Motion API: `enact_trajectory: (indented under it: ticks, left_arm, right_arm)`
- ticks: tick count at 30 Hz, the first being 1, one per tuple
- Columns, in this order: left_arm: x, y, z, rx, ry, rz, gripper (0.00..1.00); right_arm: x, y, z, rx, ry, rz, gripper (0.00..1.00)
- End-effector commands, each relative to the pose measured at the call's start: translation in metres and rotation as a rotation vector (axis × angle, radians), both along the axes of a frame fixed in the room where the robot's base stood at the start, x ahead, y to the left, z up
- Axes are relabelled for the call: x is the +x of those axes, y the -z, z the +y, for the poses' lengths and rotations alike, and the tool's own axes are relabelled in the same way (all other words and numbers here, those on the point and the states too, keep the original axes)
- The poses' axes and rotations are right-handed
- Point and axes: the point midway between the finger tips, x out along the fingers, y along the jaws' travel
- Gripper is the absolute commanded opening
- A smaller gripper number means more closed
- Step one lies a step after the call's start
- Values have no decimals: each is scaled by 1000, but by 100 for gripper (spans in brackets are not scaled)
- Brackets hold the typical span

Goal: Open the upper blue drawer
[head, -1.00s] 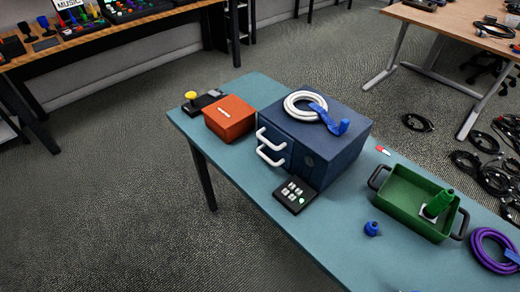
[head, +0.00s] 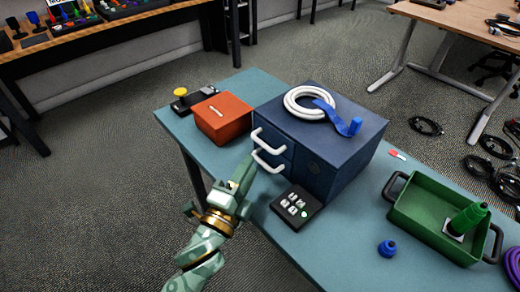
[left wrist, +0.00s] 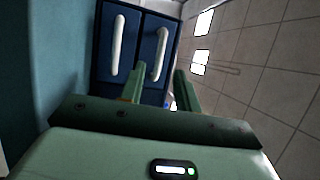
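The blue drawer cabinet (head: 335,150) stands on the teal table with two drawers, both looking closed. The upper drawer's white handle (head: 272,140) sits above the lower drawer's white handle (head: 268,163). In the left wrist view the picture is turned sideways: the upper handle (left wrist: 160,55) is on the right and the lower handle (left wrist: 118,45) on the left. My left gripper (head: 244,172) is just in front of the drawers, apart from the handles. Its fingers (left wrist: 159,90) are open, with the upper handle beyond the gap. My right gripper is out of view.
A black button pad (head: 296,208) lies in front. A green tray (head: 410,205) and a blue connector (head: 387,248) are to the right on the table (head: 335,255).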

Motion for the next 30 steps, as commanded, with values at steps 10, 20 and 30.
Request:
enact_trajectory:
  ticks: [10, 20, 30]
  left_arm:
    - [55, -7, -22, 0, 0, 2, 33]
    - [60, -11, -25, -1, 0, 3, 33]
    - [59, -10, -24, -1, -1, 3, 0]
  right_arm:
    - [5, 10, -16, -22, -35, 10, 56]
    - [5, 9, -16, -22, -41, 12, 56]
    - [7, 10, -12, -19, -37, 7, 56]
